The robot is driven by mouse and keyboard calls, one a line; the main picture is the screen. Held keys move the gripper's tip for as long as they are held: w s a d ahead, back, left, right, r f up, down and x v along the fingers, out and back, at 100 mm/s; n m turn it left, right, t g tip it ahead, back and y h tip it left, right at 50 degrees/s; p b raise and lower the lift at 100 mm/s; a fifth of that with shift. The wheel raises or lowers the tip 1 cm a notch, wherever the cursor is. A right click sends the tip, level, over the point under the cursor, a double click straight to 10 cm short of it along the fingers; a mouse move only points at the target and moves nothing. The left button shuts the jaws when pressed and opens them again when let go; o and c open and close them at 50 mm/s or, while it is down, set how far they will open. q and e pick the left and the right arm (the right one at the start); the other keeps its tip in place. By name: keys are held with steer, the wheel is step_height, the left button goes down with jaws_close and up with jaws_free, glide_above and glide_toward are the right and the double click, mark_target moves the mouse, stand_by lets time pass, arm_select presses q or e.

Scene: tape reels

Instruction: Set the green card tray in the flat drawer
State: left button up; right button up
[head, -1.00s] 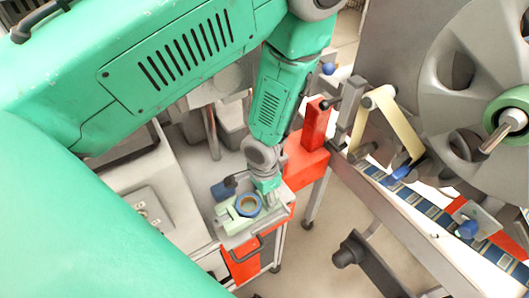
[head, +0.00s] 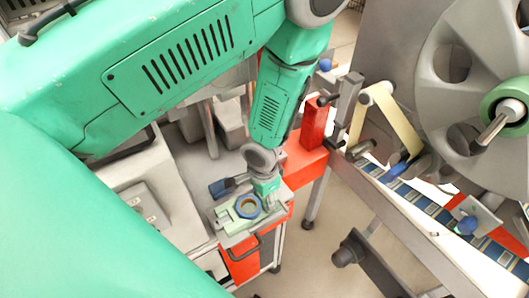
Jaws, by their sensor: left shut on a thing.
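The pale green card tray (head: 229,218) is at the lower middle of the head view. A blue ring with a tan rim (head: 248,206) shows on it. My left gripper (head: 264,192) comes down from above and is shut on the tray near its far right side; its fingertips are small and partly hidden. The tray is over the grey flat drawer (head: 237,240) with a dark handle, at the top of a red-fronted cabinet. I cannot tell whether the tray touches the drawer floor. My right gripper is not in view.
A dark blue block-like part (head: 221,188) is just left of my left gripper. A red block (head: 313,124) stands behind to the right. A machine with a large grey reel (head: 475,75) and a belt fills the right. The floor (head: 320,250) between is mostly clear.

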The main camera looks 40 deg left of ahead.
arm_select(q)
steer(key=o, duration=1.4)
steer(key=shift+a+r, duration=0.1)
steer(key=shift+a, duration=0.1)
